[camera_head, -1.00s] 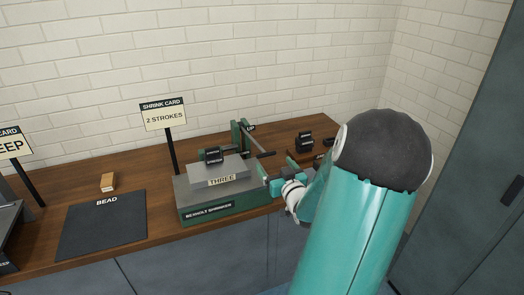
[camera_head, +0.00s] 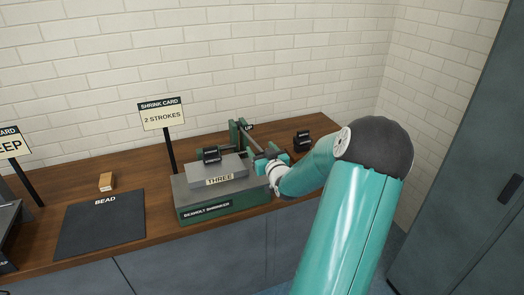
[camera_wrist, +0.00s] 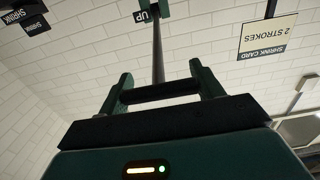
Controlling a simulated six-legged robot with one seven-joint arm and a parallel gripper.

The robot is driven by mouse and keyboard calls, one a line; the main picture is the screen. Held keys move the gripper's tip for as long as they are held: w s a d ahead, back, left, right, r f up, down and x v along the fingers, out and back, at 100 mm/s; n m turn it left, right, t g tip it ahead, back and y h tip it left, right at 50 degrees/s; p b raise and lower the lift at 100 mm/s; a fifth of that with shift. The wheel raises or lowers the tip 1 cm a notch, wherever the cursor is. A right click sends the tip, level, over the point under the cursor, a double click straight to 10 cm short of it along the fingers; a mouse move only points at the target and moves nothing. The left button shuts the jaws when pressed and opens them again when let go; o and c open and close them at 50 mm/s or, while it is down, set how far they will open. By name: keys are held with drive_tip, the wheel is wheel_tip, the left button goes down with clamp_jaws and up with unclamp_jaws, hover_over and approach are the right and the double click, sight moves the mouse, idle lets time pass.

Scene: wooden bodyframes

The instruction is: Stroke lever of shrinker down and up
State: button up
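The shrinker is a grey and green machine (camera_head: 205,213) on the bench, with a block marked THREE (camera_head: 219,180) on it. Its lever (camera_head: 250,143) slopes from the green upright near the UP label toward my gripper. In the wrist view the lever shaft (camera_wrist: 157,45) runs up to the UP label (camera_wrist: 148,14). A dark crosswise handle (camera_wrist: 160,92) lies between the two green fingers of my gripper (camera_wrist: 160,85), which also shows in the head view (camera_head: 272,163). The fingers stand wide apart, at the handle's two ends; I cannot tell whether they touch it.
A card (camera_head: 162,115) reads SHRINK CARD, 2 STROKES. A black mat marked BEAD (camera_head: 102,225) and a small wooden block (camera_head: 106,181) lie left. A small dark labelled block (camera_head: 302,141) stands behind right of my gripper. The brick wall (camera_head: 250,60) closes the back.

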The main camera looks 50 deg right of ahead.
drive_tip(key=c, duration=0.9)
drive_tip(key=shift+o, duration=0.2)
drive_tip(key=shift+w+d+r, duration=0.1)
drive_tip(key=shift+r, duration=0.55)
drive_tip(key=shift+g+y, duration=0.3)
drive_tip(key=shift+g, duration=0.2)
drive_tip(key=w+r, duration=0.1)
drive_tip(key=r, duration=0.1)
drive_tip(key=d+r, duration=0.1)
drive_tip(key=r, duration=0.2)
drive_tip(key=w+r, duration=0.1)
drive_tip(key=r, duration=0.2)
drive_tip(key=shift+w+d, duration=0.15)
drive_tip(key=shift+w, duration=0.2)
drive_tip(key=w+d+r, duration=0.1)
drive_tip(key=r, duration=0.1)
drive_tip(key=w+d+r, duration=0.1)
drive_tip(key=w+r, duration=0.1)
drive_tip(key=w+d+r, duration=0.1)
drive_tip(key=r, duration=0.1)
drive_tip(key=shift+w+r, duration=0.3)
drive_tip(key=shift+r, duration=0.1)
drive_tip(key=shift+w+d+r, duration=0.2)
drive_tip(key=shift+w+r, duration=0.15)
drive_tip(key=shift+w, duration=0.1)
